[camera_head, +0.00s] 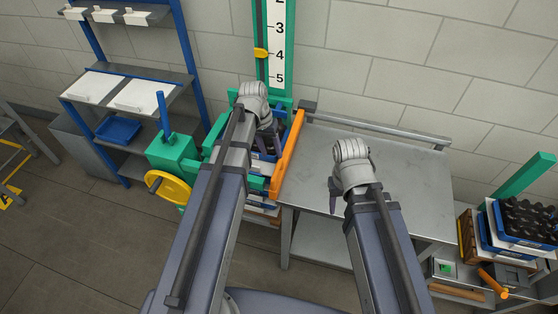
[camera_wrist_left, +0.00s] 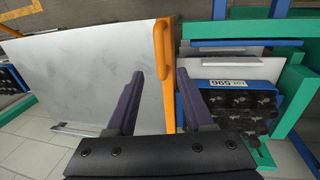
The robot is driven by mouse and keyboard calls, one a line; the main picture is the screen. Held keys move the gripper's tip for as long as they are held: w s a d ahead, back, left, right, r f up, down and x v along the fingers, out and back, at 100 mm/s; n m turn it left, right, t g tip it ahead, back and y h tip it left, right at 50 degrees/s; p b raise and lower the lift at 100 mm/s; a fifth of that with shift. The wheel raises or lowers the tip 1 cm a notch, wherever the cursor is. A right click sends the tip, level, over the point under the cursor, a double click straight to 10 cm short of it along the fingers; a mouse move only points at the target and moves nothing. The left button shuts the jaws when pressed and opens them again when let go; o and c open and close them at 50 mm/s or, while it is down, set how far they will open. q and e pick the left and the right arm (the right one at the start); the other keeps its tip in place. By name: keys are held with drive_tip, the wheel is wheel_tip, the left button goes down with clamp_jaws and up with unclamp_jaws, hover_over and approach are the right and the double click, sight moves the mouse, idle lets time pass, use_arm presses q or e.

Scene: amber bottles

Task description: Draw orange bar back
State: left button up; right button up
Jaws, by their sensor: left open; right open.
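The orange bar (camera_head: 287,155) runs along the left edge of the grey metal table, between it and the green-framed machine. It also shows in the left wrist view (camera_wrist_left: 165,70), with a wider hooked end at the top. My left gripper (camera_head: 274,143) is above the machine side of the bar, partly hidden by its own wrist. In the left wrist view its open fingers (camera_wrist_left: 160,100) appear on either side of the bar's lower part. Contact cannot be told. My right gripper (camera_head: 335,195) is open and empty above the table.
A blue crate of dark-capped bottles (camera_wrist_left: 225,105) sits beside the bar in the machine. The table top (camera_head: 400,185) is bare. A yellow handwheel (camera_head: 168,187) and a blue rack (camera_head: 180,45) stand left; another bottle crate (camera_head: 525,222) is at right.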

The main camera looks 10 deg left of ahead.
sight(276, 168)
use_arm(q)
drive_tip(key=shift+d+f+b, duration=0.25)
drive_tip(key=shift+f+b, duration=1)
drive_tip(key=shift+f, duration=0.05)
drive_tip(key=shift+d+f+b, duration=0.25)
drive_tip(key=shift+f+b, duration=1.05)
drive_tip(key=shift+d+f+b, duration=0.25)
drive_tip(key=shift+f+b, duration=1)
drive_tip(key=shift+f, duration=0.05)
drive_tip(key=shift+r, duration=0.1)
clamp_jaws()
